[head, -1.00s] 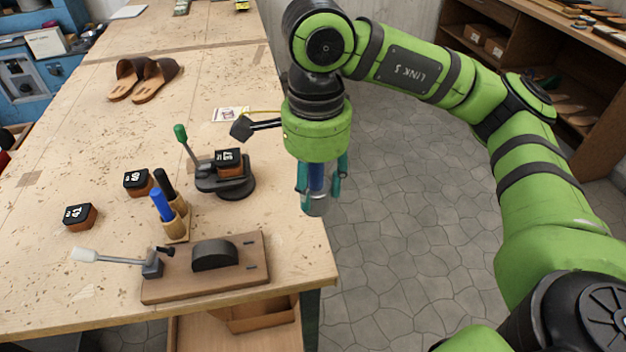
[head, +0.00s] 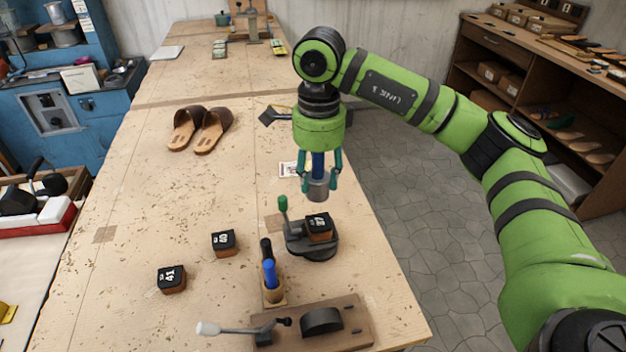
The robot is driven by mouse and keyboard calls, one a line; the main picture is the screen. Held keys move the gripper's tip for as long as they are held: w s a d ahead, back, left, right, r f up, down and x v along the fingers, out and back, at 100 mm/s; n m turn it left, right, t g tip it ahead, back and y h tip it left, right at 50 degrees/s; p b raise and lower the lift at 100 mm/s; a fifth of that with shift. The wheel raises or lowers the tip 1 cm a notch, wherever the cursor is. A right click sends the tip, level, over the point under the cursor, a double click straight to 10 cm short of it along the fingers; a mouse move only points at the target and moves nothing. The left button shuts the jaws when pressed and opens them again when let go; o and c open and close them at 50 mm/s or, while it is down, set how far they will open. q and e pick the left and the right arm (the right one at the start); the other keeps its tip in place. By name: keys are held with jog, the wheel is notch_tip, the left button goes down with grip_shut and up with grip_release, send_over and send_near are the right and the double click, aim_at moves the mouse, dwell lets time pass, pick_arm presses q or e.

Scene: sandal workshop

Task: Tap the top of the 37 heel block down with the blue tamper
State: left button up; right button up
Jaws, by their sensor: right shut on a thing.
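The 37 heel block (head: 319,228) is dark-topped with brown sides. It sits on a round black fixture (head: 322,252) with a green-knobbed lever (head: 283,204). My right gripper (head: 319,184) points down and is shut on the blue tamper (head: 318,187), which has a blue handle and a grey metal head. The tamper hangs upright, its head just above the block in the picture, with a gap visible between them. The fingers partly hide the handle. My left gripper is out of view.
The 40 block (head: 223,243) and 41 block (head: 171,279) lie to the left. A wooden holder (head: 273,293) with blue and black handled tools stands in front, near a clamp board (head: 357,328). Sandals (head: 200,130) lie farther back. The table's middle left is clear.

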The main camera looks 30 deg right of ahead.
aim_at(320, 195)
jog(key=shift+s+d+f+b, duration=0.1)
jog(key=shift+d+f+b, duration=0.2)
jog(key=shift+f+b, duration=0.3)
notch_tip(320, 195, down, 3)
jog(key=shift+r+b, duration=0.1)
jog(key=shift+b, duration=0.65)
jog(key=shift+f+b, duration=0.4)
jog(key=shift+f, duration=0.3)
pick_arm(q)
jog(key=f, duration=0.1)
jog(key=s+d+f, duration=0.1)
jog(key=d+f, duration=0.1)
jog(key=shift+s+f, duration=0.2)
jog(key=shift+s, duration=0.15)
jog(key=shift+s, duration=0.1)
pick_arm(e)
jog(key=shift+a, duration=0.1)
